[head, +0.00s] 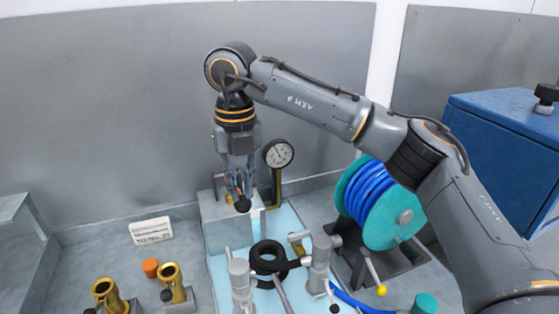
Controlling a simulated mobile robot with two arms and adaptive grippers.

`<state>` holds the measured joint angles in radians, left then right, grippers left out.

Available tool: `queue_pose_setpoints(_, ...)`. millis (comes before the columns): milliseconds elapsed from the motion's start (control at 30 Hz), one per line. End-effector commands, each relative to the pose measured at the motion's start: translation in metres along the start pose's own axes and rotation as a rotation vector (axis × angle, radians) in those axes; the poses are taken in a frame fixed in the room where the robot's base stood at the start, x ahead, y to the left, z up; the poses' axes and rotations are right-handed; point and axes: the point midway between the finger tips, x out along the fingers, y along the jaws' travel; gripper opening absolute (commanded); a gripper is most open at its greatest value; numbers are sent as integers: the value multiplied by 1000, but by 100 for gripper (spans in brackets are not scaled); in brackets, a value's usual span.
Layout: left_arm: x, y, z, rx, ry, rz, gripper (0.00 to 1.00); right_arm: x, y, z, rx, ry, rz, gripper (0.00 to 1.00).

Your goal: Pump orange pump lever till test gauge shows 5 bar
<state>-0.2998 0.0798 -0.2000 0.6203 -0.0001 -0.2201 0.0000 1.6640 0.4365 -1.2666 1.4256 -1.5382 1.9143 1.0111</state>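The round gauge (278,153) has a white dial with a dark rim and stands on a brass-coloured stem. Its reading is too small to make out. My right gripper (239,200) points down just left of the gauge, over a pale grey block (222,222). A small dark knob (243,205) and a bit of orange show at its fingertips. I cannot tell whether the fingers are closed on the lever, which is mostly hidden behind them. My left gripper is not in view.
A black hose coil (268,257) and grey fittings (320,262) stand in front of the block. A blue hose reel (380,205) and a blue cabinet (505,140) are on the right. Brass fittings (170,281), an orange cap (150,268) and a label (151,230) are at left.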

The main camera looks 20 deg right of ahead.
Motion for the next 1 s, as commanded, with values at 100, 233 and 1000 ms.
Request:
queue_pose_setpoints(100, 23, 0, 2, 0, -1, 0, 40, 36, 0, -2, 0, 12, -7, 13)
queue_pose_setpoints(233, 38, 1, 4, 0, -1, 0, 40, 58, -1, -3, 1, 12, -8, 13)
queue_pose_setpoints(1000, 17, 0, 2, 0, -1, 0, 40, 30, 1, -1, 1, 8, -6, 13)
